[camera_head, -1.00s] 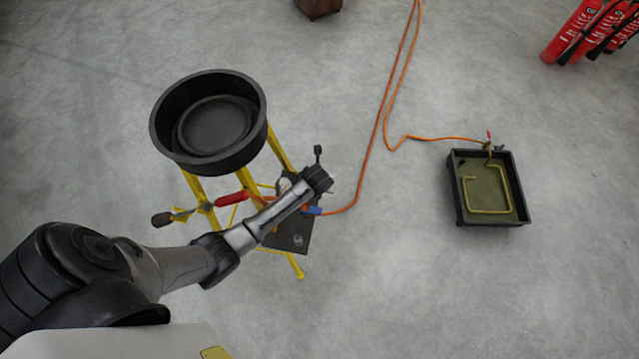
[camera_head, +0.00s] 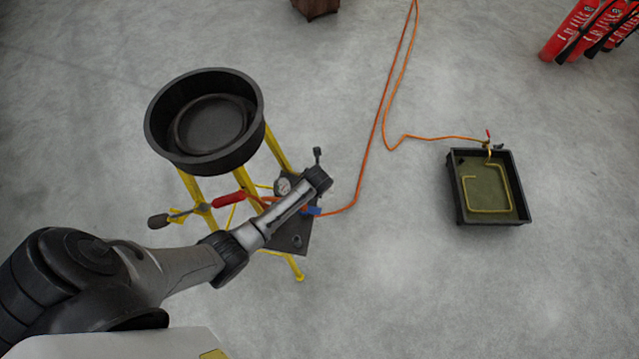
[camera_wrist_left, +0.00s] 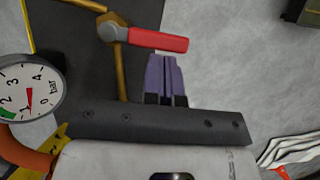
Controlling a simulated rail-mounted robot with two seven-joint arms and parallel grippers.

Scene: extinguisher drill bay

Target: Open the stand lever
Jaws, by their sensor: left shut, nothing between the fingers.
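The stand is a yellow tripod (camera_head: 275,150) under a round black pan (camera_head: 205,163). In the left wrist view a red lever (camera_wrist_left: 158,40) with a grey hub sits on a brass fitting (camera_wrist_left: 119,32) over a dark plate (camera_wrist_left: 75,40). My left gripper (camera_wrist_left: 164,58) is shut and empty, its purple fingertips right by the lever's underside in that view; I cannot tell if they touch. In the head view my left arm covers this lever's place. A red grip (camera_head: 228,198) shows left of the arm; I cannot tell how it relates to the lever. My right gripper is out of view.
A pressure gauge (camera_wrist_left: 25,88) is left of my fingers, also seen in the head view (camera_head: 283,186). An orange hose (camera_head: 372,145) runs across the floor to a black tray (camera_head: 455,190) at right. Red extinguishers (camera_head: 570,30) stand at top right. Open floor lies between.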

